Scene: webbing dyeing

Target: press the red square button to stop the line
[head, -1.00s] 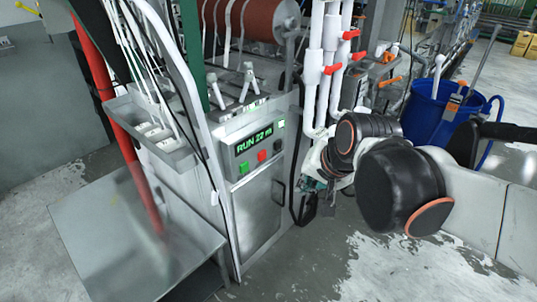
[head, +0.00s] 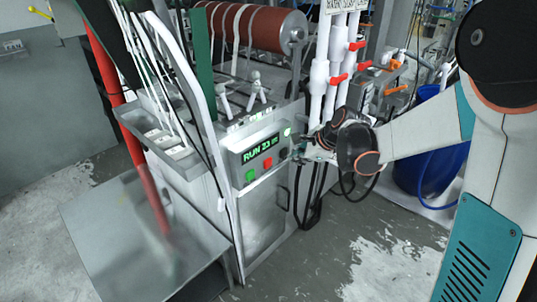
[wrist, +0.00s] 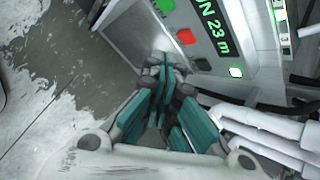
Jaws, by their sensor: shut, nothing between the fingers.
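The red square button (head: 267,163) is on the front panel of the steel machine, below the green display reading RUN 23 m (head: 262,147). It also shows in the wrist view (wrist: 186,36), just beyond and right of my fingertips. My gripper (head: 300,155) is shut and empty, close to the panel's right end in the head view. In the wrist view its teal fingers (wrist: 164,66) point toward the panel, and they look apart from the red button. Contact with the panel cannot be told.
A green button (head: 251,175) sits left of the red one, a dark round one (head: 283,153) right of it. A small lit green square (head: 287,132) is above. White pipes with red valves (head: 338,78) rise beside the panel. A steel table (head: 140,240) stands at left.

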